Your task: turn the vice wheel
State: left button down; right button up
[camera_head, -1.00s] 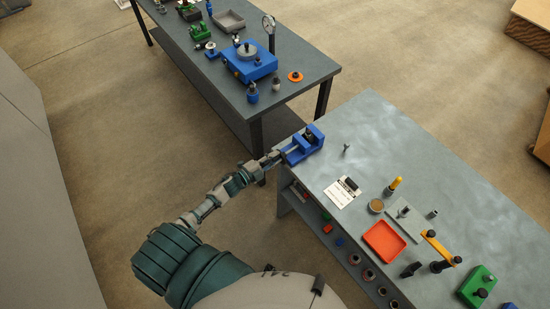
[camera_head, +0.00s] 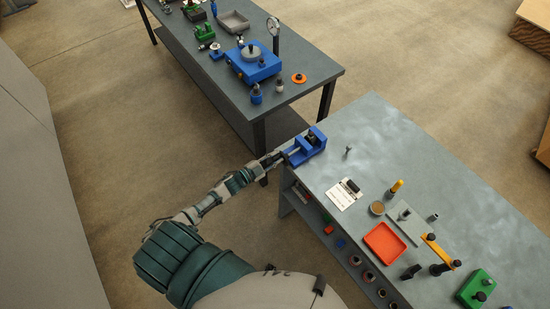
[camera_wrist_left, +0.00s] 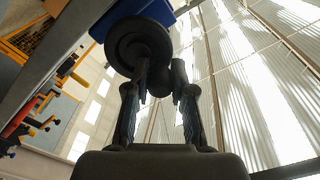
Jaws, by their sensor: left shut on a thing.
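The blue vice (camera_head: 307,147) sits at the near left corner of the grey workbench, and a bit of its blue body shows at the top of the left wrist view. The dark round vice wheel (camera_wrist_left: 138,45) fills the upper middle of the left wrist view. My left gripper (camera_head: 278,157) reaches the vice from the left at the bench edge. In the left wrist view my left gripper (camera_wrist_left: 160,92) has its two fingers on either side of a dark handle (camera_wrist_left: 178,72) at the wheel, shut on it. My right gripper does not show.
The workbench top (camera_head: 375,130) is clear behind the vice. A small bolt (camera_head: 348,150), a white card (camera_head: 344,194) and a red tray (camera_head: 385,241) lie to the right. A second table (camera_head: 312,72) with a blue device (camera_head: 253,64) stands beyond.

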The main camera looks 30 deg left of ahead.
pick_arm(q)
jog(key=shift+s+f, duration=0.2)
jog(key=shift+f, duration=0.2)
jog(key=c, duration=1)
grip_release()
jog(key=shift+w+r, duration=0.1)
jog(key=shift+w, duration=0.05)
jog(key=shift+r, duration=0.1)
jog(key=v, duration=1.2)
jog(key=shift+d, duration=0.1)
